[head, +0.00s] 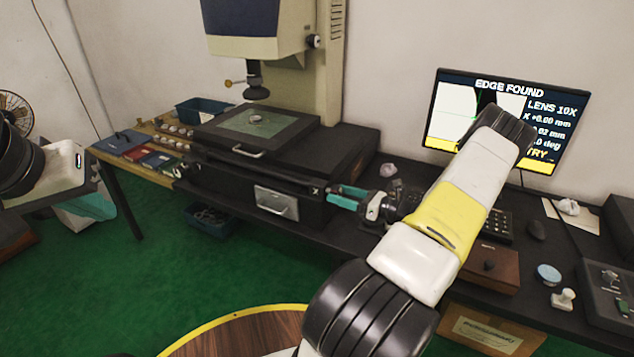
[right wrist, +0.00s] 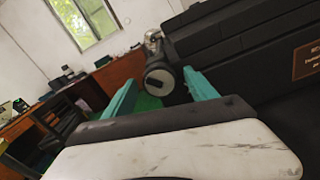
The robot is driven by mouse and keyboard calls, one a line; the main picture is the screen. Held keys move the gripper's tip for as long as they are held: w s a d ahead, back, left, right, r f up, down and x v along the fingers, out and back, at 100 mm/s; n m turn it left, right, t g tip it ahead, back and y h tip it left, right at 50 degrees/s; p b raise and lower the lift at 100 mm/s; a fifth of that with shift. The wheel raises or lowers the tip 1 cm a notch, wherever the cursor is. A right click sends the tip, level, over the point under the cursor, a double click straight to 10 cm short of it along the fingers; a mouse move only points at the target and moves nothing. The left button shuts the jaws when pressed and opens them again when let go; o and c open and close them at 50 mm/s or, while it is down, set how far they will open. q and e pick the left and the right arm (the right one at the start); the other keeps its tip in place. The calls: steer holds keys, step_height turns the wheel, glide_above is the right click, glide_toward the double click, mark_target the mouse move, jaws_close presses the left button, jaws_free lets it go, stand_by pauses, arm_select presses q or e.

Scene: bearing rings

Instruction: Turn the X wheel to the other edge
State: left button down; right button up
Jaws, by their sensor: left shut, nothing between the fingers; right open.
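The X wheel (right wrist: 158,79) shows in the right wrist view as a dark round knob with a pale rim, between my fingertips. My right gripper (right wrist: 162,90) is open, one teal finger on each side of it; I cannot tell whether they touch it. In the head view the right gripper (head: 348,196) is at the right end of the stage base, by an "X" label, and the wheel is mostly hidden there. The monitor (head: 575,115) reads "EDGE FOUND", "LENS 10X" and X 0.00 mm, partly covered by my right arm.
The measuring stage (head: 215,135) carries a glass plate (head: 262,124) under the lens (head: 257,82). A mouse (head: 536,230), a wooden box (head: 487,265) and a stamp (head: 563,299) stand on the bench to the right.

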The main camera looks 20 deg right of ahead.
steer(key=shift+w+a, duration=0.4)
steer(key=shift+w, duration=0.1)
steer(key=c, duration=1.4)
steer(key=shift+n, duration=0.4)
